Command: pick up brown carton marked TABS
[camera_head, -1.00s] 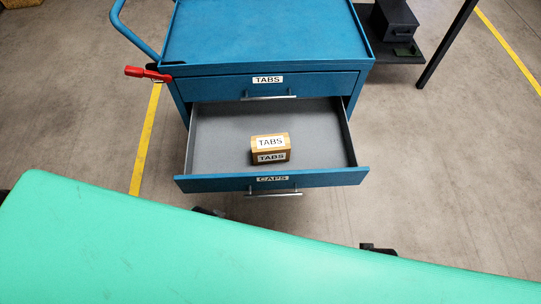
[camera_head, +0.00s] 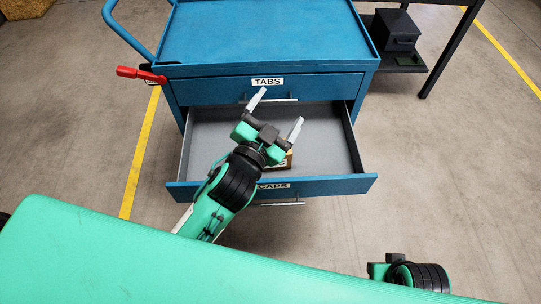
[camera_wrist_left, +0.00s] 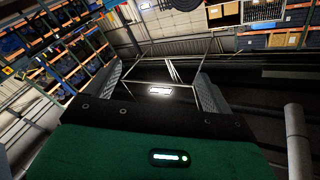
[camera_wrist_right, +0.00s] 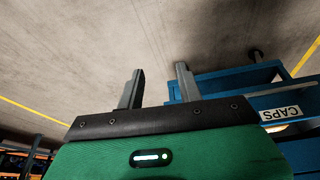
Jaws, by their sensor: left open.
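The brown carton marked TABS (camera_head: 289,160) lies in the open drawer labelled CAPS, mostly hidden behind my left gripper. Only its right side and part of a white label show. My left gripper (camera_head: 277,112) is open and empty, its fingers spread above the drawer and pointing up and away. In the left wrist view its open fingers (camera_wrist_left: 158,66) face shelves and the far room, and the carton is not seen there. My right gripper (camera_wrist_right: 160,70) is open and empty in the right wrist view, over the floor beside the drawer.
The blue cart (camera_head: 265,35) has a shut upper drawer labelled TABS (camera_head: 267,82) above the open CAPS drawer (camera_head: 330,186). A red handle (camera_head: 140,74) sticks out at its left. A dark box (camera_head: 396,30) stands on a low shelf at the upper right. Floor is clear at the right.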

